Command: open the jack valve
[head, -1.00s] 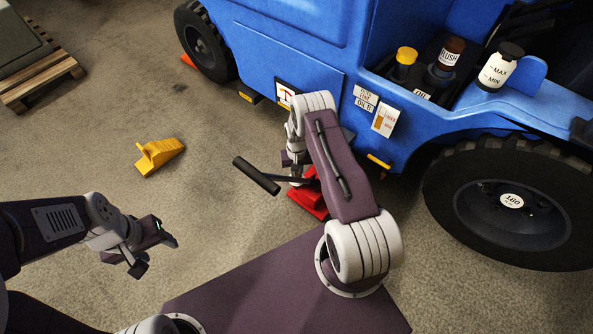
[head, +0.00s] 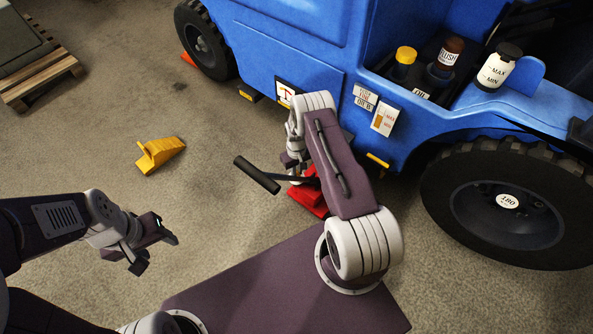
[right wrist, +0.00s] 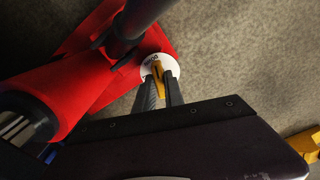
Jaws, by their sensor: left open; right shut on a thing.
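The red jack (head: 308,199) stands on the floor beside the blue vehicle, partly hidden by my right arm. Its dark handle (head: 257,175) sticks out to the left. In the right wrist view, the red jack body (right wrist: 95,65) carries a white round plate (right wrist: 171,66) with a yellow valve lever (right wrist: 158,72) on it. My right gripper (right wrist: 160,88) is shut on the yellow lever, one dark finger on each side. In the head view this grip is hidden behind my arm. My left gripper (head: 157,249) is open and empty above the floor at lower left.
The blue vehicle (head: 290,45) fills the upper right, with a large front wheel (head: 470,215) and several bottles in an open bay. A yellow wedge (head: 160,154) lies on the floor. A wooden pallet (head: 45,80) is at upper left. The floor between them is clear.

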